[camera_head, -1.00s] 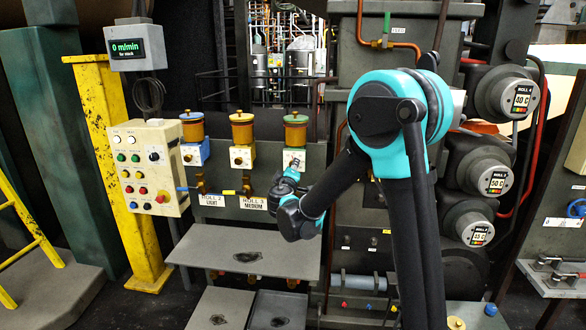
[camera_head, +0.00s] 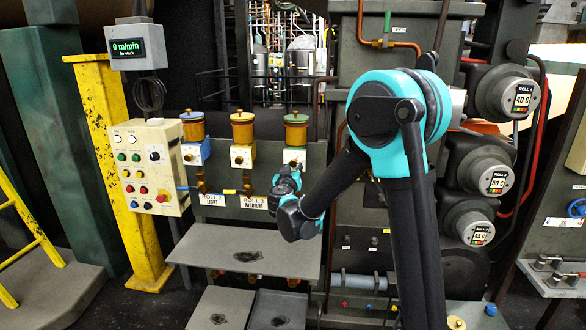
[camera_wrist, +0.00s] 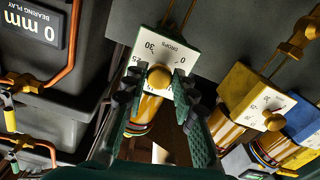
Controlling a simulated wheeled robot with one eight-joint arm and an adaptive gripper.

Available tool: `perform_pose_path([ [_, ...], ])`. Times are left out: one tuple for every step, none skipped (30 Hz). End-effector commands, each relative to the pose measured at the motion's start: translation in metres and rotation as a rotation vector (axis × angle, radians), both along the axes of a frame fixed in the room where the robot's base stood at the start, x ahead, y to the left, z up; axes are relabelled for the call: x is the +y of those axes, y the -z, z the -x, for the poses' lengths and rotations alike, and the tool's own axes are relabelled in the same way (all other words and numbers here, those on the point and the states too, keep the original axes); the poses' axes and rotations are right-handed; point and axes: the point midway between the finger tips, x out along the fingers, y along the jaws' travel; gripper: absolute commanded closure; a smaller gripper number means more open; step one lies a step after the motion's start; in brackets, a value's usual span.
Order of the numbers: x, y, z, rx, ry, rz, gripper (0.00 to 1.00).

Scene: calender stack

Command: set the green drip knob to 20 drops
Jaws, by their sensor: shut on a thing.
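The green-capped drip oiler (camera_head: 296,130) hangs on the grey machine wall, rightmost of three oilers. Its dial plate (camera_wrist: 148,48) shows upside down in the wrist view, with the word DROPS and the numbers 0, 25 and 30 readable. The round brass drip knob (camera_wrist: 160,77) sits at the plate's middle. My gripper (camera_wrist: 158,87) has its dark ribbed fingers on both sides of the knob and is shut on it. The fingers cover part of the scale, so the setting cannot be read. In the head view my gripper (camera_head: 290,172) is just below the dial box.
The yellow oiler (camera_head: 242,130) and blue oiler (camera_head: 193,128) hang close to the left. A control panel (camera_head: 147,167) stands farther left. A grey tray shelf (camera_head: 245,250) lies below. Copper pipes run beside the oiler in the wrist view.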

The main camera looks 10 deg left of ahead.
Motion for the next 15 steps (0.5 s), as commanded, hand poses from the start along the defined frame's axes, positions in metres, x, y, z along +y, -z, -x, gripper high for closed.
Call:
perform_pose_path([
  [-0.0003,0.0007,0.0005,0.001,0.0,-0.031,1.0],
  [-0.0002,0.0008,0.0005,0.0,0.0,-0.049,1.0],
  [-0.0001,0.0008,0.0005,0.0,0.0,-0.07,1.0],
  [-0.0001,0.0008,0.0005,-0.001,0.0,-0.086,1.0],
  [0.0,0.0008,0.0005,-0.002,0.0,-0.099,1.0],
  [0.0,0.0008,0.0005,-0.002,0.0,-0.116,1.0],
  [0.0001,0.0008,0.0005,-0.003,0.0,-0.127,1.0],
  [0.0001,0.0008,0.0005,-0.004,0.0,-0.138,1.0],
  [0.0001,0.0008,0.0005,-0.004,0.0,-0.15,1.0],
  [0.0001,0.0008,0.0005,-0.004,0.0,-0.157,1.0],
  [0.0002,0.0008,0.0005,-0.005,0.0,-0.165,1.0],
  [0.0002,0.0008,0.0005,-0.005,0.0,-0.173,1.0],
  [0.0002,0.0007,0.0005,-0.005,0.0,-0.177,1.0],
  [0.0002,0.0007,0.0005,-0.005,0.0,-0.181,1.0],
  [0.0002,0.0007,0.0005,-0.005,0.0,-0.185,1.0],
])
